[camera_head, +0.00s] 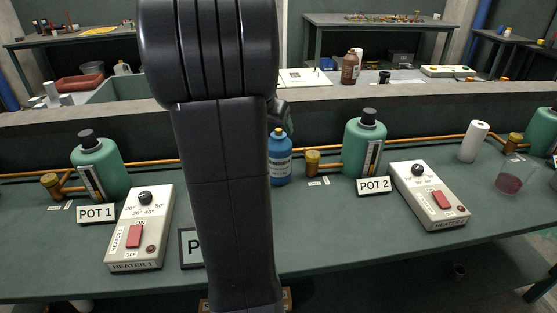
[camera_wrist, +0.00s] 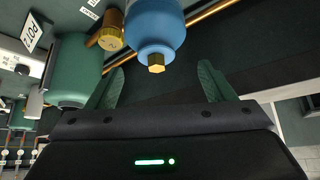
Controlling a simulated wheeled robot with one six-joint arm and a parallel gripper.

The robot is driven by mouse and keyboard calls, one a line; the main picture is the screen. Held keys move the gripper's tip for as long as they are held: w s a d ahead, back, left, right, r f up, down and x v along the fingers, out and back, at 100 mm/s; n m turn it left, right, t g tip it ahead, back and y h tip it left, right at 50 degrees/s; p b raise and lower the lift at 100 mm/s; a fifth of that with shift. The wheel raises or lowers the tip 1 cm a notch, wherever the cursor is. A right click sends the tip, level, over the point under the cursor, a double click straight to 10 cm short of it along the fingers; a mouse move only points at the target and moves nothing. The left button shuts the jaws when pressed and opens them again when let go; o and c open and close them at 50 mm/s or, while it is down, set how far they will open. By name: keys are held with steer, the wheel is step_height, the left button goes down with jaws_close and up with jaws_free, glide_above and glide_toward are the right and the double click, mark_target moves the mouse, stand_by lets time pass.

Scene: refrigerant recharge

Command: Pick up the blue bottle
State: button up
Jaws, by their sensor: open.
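The blue bottle (camera_head: 280,160) stands upright on the green bench, with a white label and a yellow cap, partly hidden by my arm in the head view. In the wrist view the blue bottle (camera_wrist: 154,22) shows upside down at the top centre, its yellow cap pointing at my gripper. My gripper (camera_wrist: 162,68) is open and empty. Its two green fingers lie apart, and the cap appears between their tips in the picture. I cannot tell how deep the gap to the bottle is. In the head view my arm hides most of the gripper.
Green bottles stand at POT 1 (camera_head: 100,170) and POT 2 (camera_head: 364,147). Heater boxes (camera_head: 141,232) (camera_head: 428,197) sit in front. A copper pipe (camera_head: 400,146) runs behind. A white roll (camera_head: 473,142) and a clear cup (camera_head: 510,178) are at right.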

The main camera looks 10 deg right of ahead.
mark_target(278, 130)
steer(key=x, duration=0.4)
steer(key=shift+w+d+f, duration=0.1)
steer(key=shift+d+f, duration=0.15)
steer(key=shift+d, duration=0.1)
jaws_close()
